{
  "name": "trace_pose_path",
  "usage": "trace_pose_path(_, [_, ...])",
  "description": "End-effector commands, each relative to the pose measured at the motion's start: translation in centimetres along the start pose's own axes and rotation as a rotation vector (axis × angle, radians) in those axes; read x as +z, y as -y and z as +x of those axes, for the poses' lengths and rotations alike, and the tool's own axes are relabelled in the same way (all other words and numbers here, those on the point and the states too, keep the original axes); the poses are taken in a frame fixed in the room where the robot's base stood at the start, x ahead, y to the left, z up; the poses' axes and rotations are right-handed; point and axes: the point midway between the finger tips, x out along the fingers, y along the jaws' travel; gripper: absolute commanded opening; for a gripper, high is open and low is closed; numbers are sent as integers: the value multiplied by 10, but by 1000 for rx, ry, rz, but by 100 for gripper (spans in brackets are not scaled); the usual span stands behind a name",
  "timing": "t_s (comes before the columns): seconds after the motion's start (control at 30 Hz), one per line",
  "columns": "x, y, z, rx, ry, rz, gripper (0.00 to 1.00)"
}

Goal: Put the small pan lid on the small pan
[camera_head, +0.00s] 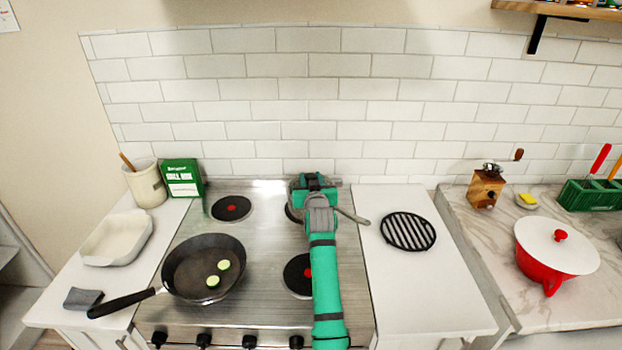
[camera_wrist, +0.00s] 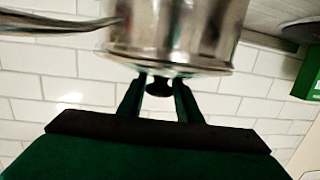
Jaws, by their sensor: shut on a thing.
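My gripper (camera_wrist: 158,88) is shut on the small black knob (camera_wrist: 158,81) of the small pan lid (camera_wrist: 172,64), one finger on each side. The lid is a shiny metal disc, seen edge-on against the rim of the steel small pan (camera_wrist: 178,32); I cannot tell if it is fully seated. In the head view my arm and gripper hide most of the pan, over the back right burner. The pan's handle (camera_head: 352,215) sticks out to the right, and also shows at the left in the wrist view (camera_wrist: 58,22).
A black frying pan (camera_head: 187,268) with two green slices stands at the front left of the stove. A green box (camera_head: 183,178) and crock (camera_head: 146,186) stand at the back left. A round black trivet (camera_head: 408,231) lies right of the stove. A red pot (camera_head: 545,262) stands farther right.

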Motion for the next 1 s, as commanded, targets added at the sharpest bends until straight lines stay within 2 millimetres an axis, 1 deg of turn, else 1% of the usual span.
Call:
trace_pose_path(0.03, [13,1,1,-2,20,2,1])
trace_pose_path(0.07, [13,1,0,-1,20,2,0])
trace_pose_path(0.3, [14,1,0,-1,20,3,0])
trace_pose_path(0.33, [14,1,0,-1,20,3,36])
trace_pose_path(0.37, [14,1,0,-1,20,3,43])
trace_pose_path(0.4, [14,1,0,-1,21,3,53])
trace_pose_path(0.87, [12,0,0,0,17,3,53])
trace_pose_path(1.0, [12,0,-6,1,16,3,53])
